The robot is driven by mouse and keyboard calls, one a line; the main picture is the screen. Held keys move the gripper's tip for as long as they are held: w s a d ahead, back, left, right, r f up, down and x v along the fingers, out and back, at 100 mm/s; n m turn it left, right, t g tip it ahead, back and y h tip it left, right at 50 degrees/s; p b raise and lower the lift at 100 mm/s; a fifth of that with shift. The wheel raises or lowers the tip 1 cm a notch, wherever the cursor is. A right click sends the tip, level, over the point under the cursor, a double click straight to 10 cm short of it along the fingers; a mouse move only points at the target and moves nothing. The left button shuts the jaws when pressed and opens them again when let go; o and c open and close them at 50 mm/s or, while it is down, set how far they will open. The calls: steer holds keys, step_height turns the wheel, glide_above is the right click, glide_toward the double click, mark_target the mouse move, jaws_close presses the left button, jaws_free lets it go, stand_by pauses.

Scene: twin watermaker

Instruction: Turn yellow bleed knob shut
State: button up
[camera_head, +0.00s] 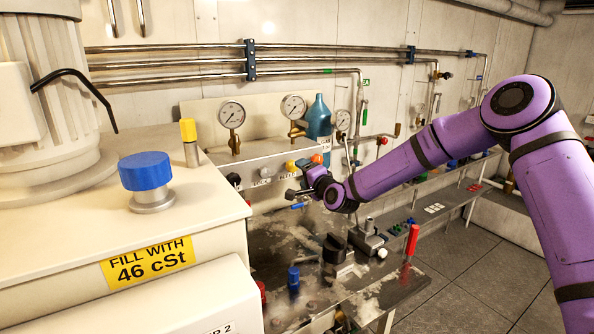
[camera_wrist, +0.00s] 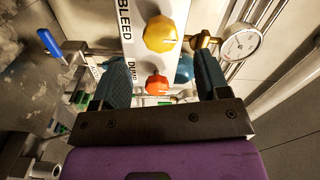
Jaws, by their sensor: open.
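The yellow bleed knob (camera_wrist: 160,34) is a faceted knob on a pale panel, beside the word BLEED. In the wrist view it shows beyond my fingertips, roughly between them sideways. In the head view the yellow knob (camera_head: 290,166) is small, on the panel front under the gauges. My gripper (camera_wrist: 160,60) is open and empty, with one dark finger on each side. In the head view my gripper (camera_head: 300,190) is just below and in front of the panel. I see no contact with the knob.
An orange knob (camera_wrist: 157,84) labelled DUMP sits close to the yellow one, also between the fingers in the picture. A pressure gauge (camera_wrist: 241,42) is at right. A blue-handled valve (camera_wrist: 50,44) is at left. A cluttered bench (camera_head: 270,245) with a red handle (camera_head: 411,242) lies below.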

steer(key=shift+v, duration=2.25)
steer(key=s+d+r+n+g+h, duration=0.3)
steer(key=s+d+r+n+h, duration=0.15)
steer(key=s+d+r, duration=0.5)
steer(key=s+d+r+n+g+h, duration=0.35)
steer(key=s+d+r+h, duration=0.2)
steer(key=s+d, duration=0.75)
steer(key=s+d+r+g, duration=0.1)
steer(key=s+d, duration=0.2)
steer(key=s, duration=1)
steer(key=s+d+r+g, duration=0.1)
steer(key=s+d, duration=0.3)
steer(key=s, duration=0.9)
steer(key=shift+r+g, duration=0.25)
steer(key=shift+g, duration=0.3)
steer(key=shift+s, duration=0.1)
